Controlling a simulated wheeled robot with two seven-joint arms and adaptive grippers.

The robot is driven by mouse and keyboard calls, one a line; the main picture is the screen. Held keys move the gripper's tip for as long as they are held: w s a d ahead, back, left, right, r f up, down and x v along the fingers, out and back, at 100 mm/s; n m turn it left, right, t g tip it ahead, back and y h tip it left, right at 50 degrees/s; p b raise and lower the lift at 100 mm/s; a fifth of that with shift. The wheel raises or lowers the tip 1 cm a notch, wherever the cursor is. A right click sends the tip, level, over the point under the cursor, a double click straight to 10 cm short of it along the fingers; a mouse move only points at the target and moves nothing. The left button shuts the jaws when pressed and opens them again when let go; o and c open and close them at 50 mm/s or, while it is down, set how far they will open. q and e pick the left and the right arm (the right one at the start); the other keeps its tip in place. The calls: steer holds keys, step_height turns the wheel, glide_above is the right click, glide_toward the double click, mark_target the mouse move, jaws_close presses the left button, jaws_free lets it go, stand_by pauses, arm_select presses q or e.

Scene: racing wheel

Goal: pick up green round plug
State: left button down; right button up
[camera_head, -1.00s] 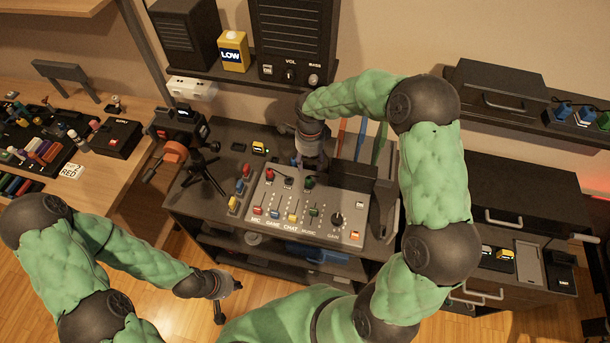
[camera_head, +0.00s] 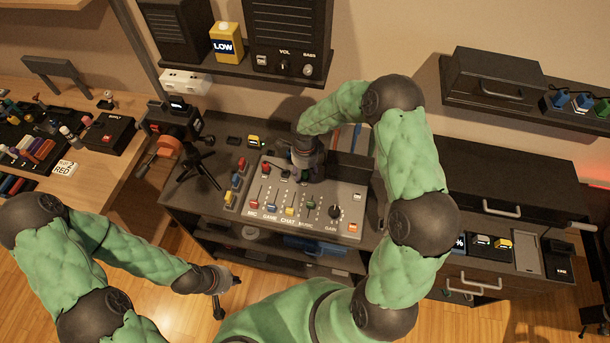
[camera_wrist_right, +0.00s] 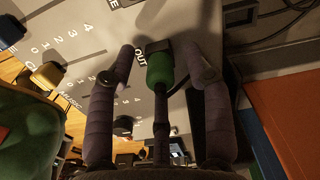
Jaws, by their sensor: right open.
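The green round plug (camera_wrist_right: 160,68) shows in the right wrist view, seated in a dark socket (camera_wrist_right: 157,48) marked OUT on the grey mixer panel. A dark cable runs from the plug toward the camera. My right gripper (camera_wrist_right: 165,58) is open, with one finger on each side of the plug and visible space between. In the head view my right gripper (camera_head: 308,176) is over the upper part of the mixer (camera_head: 340,212) and hides the plug. My left gripper (camera_head: 232,281) is low at the left, away from the mixer; its jaw state is unclear.
The mixer carries sliders and a gain knob (camera_head: 335,212). A small black tripod (camera_head: 203,165) stands to its left. A shelf with speakers (camera_head: 285,38) is behind. Orange and blue flat items (camera_wrist_right: 290,115) lie at the right in the wrist view.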

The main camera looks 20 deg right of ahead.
steer(key=shift+r, duration=0.1)
jaws_close()
